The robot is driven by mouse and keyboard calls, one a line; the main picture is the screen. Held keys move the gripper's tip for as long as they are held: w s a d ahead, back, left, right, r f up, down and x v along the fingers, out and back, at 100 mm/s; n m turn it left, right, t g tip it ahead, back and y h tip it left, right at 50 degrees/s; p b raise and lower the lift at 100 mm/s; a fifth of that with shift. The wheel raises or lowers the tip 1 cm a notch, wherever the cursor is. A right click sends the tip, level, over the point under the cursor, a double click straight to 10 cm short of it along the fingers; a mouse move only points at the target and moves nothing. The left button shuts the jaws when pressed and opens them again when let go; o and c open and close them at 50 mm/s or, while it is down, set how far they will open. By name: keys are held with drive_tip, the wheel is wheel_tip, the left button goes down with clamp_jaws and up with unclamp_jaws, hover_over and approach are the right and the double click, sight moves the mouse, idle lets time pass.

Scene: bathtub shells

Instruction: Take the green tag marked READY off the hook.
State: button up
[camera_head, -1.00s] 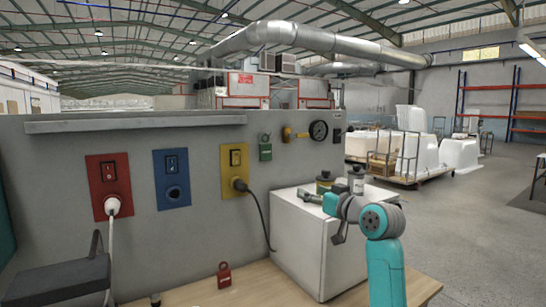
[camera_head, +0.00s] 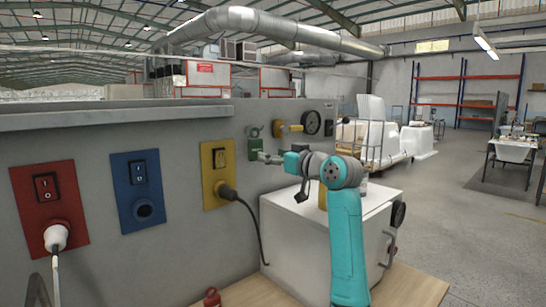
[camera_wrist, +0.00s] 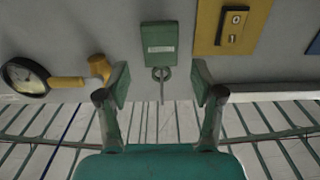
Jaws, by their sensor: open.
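The green tag (camera_head: 255,149) hangs on the grey panel, right of the yellow switch plate, with a ring at its top. In the wrist view the tag (camera_wrist: 159,40) appears inverted, with a pale label too small to read. A thin metal hook (camera_wrist: 161,90) shows at its ring. My gripper (camera_wrist: 160,84) is open and empty, its two fingers on either side of the hook and ring, apart from the tag. In the head view my gripper (camera_head: 267,157) is close in front of the tag and partly overlaps its right edge.
A yellow valve (camera_head: 290,128) and a round gauge (camera_head: 312,123) sit right of the tag. The yellow plate (camera_head: 214,188) has a plug with a black cable. A white box (camera_head: 290,240) stands below my arm. A red tag (camera_head: 212,297) is on the wooden bench.

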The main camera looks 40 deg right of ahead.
sight(257, 151)
drive_tip(key=shift+w+a, duration=0.15)
drive_tip(key=shift+w, duration=3.3)
drive_tip(key=c, duration=1)
drive_tip(key=shift+r, duration=1.1)
drive_tip(key=shift+s, duration=0.1)
drive_tip(key=shift+s+r, duration=0.15)
drive_tip(key=shift+s, duration=0.75)
drive_tip(key=shift+s+f, duration=0.15)
drive_tip(key=shift+s, duration=1.25)
drive_tip(key=shift+s+f, duration=0.1)
drive_tip(key=shift+s, duration=1.25)
